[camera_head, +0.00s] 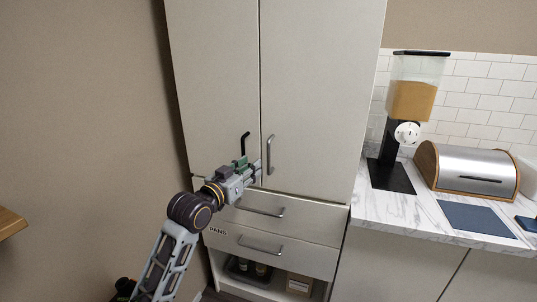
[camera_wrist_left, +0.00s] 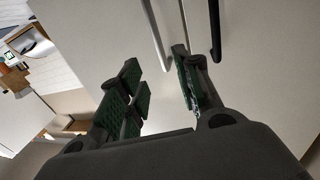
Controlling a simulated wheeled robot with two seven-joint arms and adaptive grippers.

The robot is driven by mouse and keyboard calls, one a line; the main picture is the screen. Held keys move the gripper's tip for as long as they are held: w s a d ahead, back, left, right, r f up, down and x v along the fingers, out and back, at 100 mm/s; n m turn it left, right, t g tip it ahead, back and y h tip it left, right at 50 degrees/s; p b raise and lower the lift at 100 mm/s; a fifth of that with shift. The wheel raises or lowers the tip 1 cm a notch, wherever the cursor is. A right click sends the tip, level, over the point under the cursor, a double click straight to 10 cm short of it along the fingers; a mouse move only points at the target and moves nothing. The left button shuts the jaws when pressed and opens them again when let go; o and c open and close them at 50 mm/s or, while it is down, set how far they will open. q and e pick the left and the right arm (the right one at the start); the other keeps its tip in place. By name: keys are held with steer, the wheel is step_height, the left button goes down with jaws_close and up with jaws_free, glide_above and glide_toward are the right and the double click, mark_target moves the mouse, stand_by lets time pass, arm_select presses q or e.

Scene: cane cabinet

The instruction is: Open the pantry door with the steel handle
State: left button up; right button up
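The tall pantry cabinet has two pale doors, both shut. The right door (camera_head: 315,90) carries the steel handle (camera_head: 269,153), a vertical bar near the seam. The left door (camera_head: 215,80) carries a black handle (camera_head: 245,143). My left gripper (camera_head: 253,168) is in front of the lower door edges, close to both handles. In the left wrist view its green-padded fingers (camera_wrist_left: 160,88) are apart with nothing between the pads. There the steel handle (camera_wrist_left: 155,32) lies ahead of the gap and the black handle (camera_wrist_left: 212,25) beyond the right finger. Contact cannot be told. My right gripper is out of view.
Below the doors are drawers with steel bar handles (camera_head: 262,209) and an open shelf with items. At right, a marble counter (camera_head: 400,211) holds a dispenser (camera_head: 411,98) and a bread box (camera_head: 470,172). A wall stands close at left.

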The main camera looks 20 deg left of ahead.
arm_select(q)
glide_above(268, 173)
steer(key=shift+w, duration=0.3)
stand_by(0.7)
